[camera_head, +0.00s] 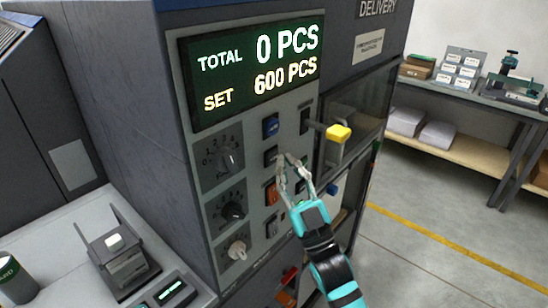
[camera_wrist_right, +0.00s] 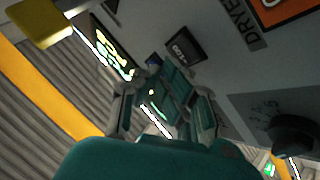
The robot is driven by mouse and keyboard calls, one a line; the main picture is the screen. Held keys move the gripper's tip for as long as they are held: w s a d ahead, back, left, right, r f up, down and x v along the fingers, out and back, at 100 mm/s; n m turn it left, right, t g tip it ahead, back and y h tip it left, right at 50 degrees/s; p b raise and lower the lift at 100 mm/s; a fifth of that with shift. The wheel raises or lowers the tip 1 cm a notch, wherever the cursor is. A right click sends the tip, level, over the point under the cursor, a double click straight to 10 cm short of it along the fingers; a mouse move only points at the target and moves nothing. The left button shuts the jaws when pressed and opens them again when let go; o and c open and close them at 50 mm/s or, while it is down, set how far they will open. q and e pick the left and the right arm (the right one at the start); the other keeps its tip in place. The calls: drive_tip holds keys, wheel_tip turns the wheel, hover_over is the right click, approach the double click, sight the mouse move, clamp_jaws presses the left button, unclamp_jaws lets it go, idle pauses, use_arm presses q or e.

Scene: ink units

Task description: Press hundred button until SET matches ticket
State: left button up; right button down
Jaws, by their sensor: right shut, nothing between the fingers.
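The machine's display (camera_head: 250,66) reads TOTAL 0 PCS and SET 600 PCS. Below it are a blue button (camera_head: 271,126), an orange button (camera_head: 271,193) and several dark buttons. My right gripper (camera_head: 285,160) is shut and empty at the button panel, its fingertips close to a dark button (camera_head: 270,156). I cannot tell whether they touch it. In the right wrist view the fingers (camera_wrist_right: 162,88) are in front of the panel, and a dark button (camera_wrist_right: 184,47) there bears a marking that seems to read 100. I cannot make out a ticket. My left gripper is out of view.
Rotary knobs (camera_head: 233,211) stand left of the buttons. A yellow knob (camera_head: 338,133) sticks out to the right of the panel. A small device (camera_head: 127,262) sits on the counter at lower left. A workbench (camera_head: 465,101) stands at the back right, with open floor before it.

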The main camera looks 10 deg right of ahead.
drive_tip(key=shift+w+a, duration=0.2)
drive_tip(key=shift+w+a, duration=0.3)
drive_tip(key=shift+w, duration=0.05)
idle(0.9)
drive_tip(key=shift+d, duration=0.1)
drive_tip(key=shift+s+d, duration=0.5)
drive_tip(key=shift+s, duration=0.2)
drive_tip(key=shift+s+d+p, duration=0.3)
drive_tip(key=shift+s+d, duration=0.5)
drive_tip(key=shift+s, duration=0.2)
drive_tip(key=shift+s+d+p, duration=0.25)
drive_tip(key=shift+s+d, duration=0.5)
drive_tip(key=shift+s, duration=0.2)
drive_tip(key=shift+f, duration=0.1)
